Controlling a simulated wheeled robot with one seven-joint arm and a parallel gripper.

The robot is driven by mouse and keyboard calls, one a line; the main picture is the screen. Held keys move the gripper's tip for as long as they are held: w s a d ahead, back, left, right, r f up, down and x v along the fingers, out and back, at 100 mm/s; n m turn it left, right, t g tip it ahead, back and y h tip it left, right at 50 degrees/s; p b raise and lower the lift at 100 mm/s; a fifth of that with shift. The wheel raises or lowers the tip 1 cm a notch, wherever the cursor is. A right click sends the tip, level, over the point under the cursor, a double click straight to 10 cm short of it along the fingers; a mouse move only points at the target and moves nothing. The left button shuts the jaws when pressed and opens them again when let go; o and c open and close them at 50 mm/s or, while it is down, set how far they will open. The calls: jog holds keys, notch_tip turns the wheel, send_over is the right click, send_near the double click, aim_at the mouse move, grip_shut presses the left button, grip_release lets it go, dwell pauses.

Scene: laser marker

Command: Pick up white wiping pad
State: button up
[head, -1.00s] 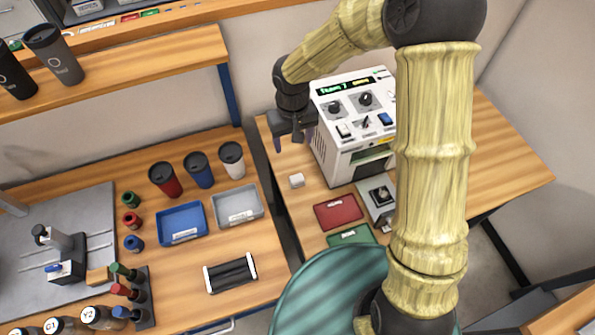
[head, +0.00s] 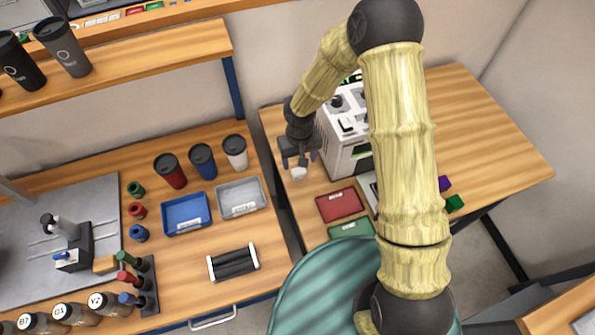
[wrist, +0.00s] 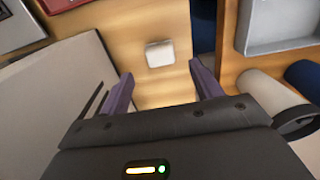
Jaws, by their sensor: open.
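The white wiping pad (head: 298,174) is a small white block on the right wooden table, left of the white laser marker. It also shows in the wrist view (wrist: 159,54), lying flat on the wood just beyond the fingertips, roughly centred between them. My gripper (head: 299,159) is open and empty, pointing down close above the pad. In the wrist view my gripper's purple fingers (wrist: 159,76) are spread to either side, wider than the pad. The gap between fingertips and pad is hard to judge.
The laser marker (head: 342,146) stands close on the right of my gripper, partly hidden by my arm. A red tray (head: 339,204) and green tray (head: 350,229) lie nearer. Across a gap, the left table holds cups, a blue tray (head: 186,213) and a grey tray (head: 240,196).

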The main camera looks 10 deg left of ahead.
aim_at(299, 171)
jog(key=shift+f, duration=0.3)
jog(key=shift+s+f+p, duration=0.15)
jog(key=shift+f+p, duration=0.6)
jog(key=shift+f, duration=1.85)
jog(key=c, duration=1.1)
jog(key=shift+o, duration=0.2)
jog(key=shift+r, duration=0.15)
notch_tip(299, 171, up, 10)
jog(key=b, duration=0.1)
